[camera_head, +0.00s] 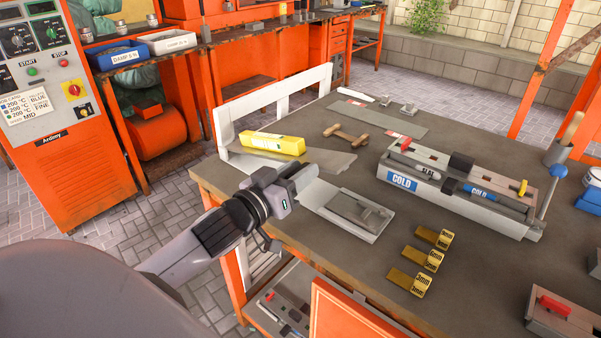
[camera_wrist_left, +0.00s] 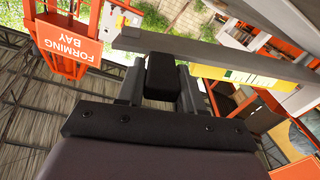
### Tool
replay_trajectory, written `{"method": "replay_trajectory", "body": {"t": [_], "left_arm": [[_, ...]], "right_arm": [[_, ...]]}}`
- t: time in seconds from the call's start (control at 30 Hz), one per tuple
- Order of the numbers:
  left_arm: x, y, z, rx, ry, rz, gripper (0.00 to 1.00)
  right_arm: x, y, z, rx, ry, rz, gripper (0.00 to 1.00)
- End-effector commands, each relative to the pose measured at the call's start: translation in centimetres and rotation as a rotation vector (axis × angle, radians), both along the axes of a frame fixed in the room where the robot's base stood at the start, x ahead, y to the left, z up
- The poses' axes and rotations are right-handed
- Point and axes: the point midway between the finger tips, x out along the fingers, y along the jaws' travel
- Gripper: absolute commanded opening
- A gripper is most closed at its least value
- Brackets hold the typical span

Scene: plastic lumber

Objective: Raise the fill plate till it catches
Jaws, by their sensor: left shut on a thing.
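My left gripper (camera_head: 308,178) is at the near-left edge of the workbench, just in front of a grey plate (camera_head: 335,160). I cannot tell for certain whether that plate is the fill plate. In the left wrist view, my left gripper (camera_wrist_left: 161,88) is shut on a black block (camera_wrist_left: 163,73), perhaps a handle. A long grey bar (camera_wrist_left: 215,56) runs just beyond the block; whether they are joined is unclear. The gripper hides part of the bench edge in the head view. My right gripper is not in view.
A yellow box (camera_head: 272,143) lies behind the gripper. A grey tray with a lever (camera_head: 375,232) is to its right. Brass gauge blocks (camera_head: 422,258) and a COLD-labelled mould (camera_head: 470,205) stand farther right. A white frame (camera_head: 283,97) lines the bench's left side.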

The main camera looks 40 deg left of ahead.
Motion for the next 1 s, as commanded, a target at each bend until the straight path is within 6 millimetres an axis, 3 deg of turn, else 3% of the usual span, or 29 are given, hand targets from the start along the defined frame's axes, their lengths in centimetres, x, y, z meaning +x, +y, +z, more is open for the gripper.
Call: {"method": "replay_trajectory", "body": {"t": [0.4,0.43,0.5,0.83,1.0], "left_arm": [[0.1,0.3,1.0,-0.016,-0.012,0.001,0.0],[0.1,0.3,1.0,-0.016,-0.012,0.001,0.4],[0.1,0.2,1.0,-0.016,-0.012,0.001,0.57],[-0.1,0.1,0.5,-0.017,-0.002,0.0,0.57],[-1.3,0.2,0.4,-0.018,0.0,0.0,0.57]], "right_arm": [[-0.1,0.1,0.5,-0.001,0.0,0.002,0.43],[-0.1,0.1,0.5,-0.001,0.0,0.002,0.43],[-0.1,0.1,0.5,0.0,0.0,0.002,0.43],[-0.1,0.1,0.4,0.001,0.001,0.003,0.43],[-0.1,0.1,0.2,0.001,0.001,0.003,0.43]]}}
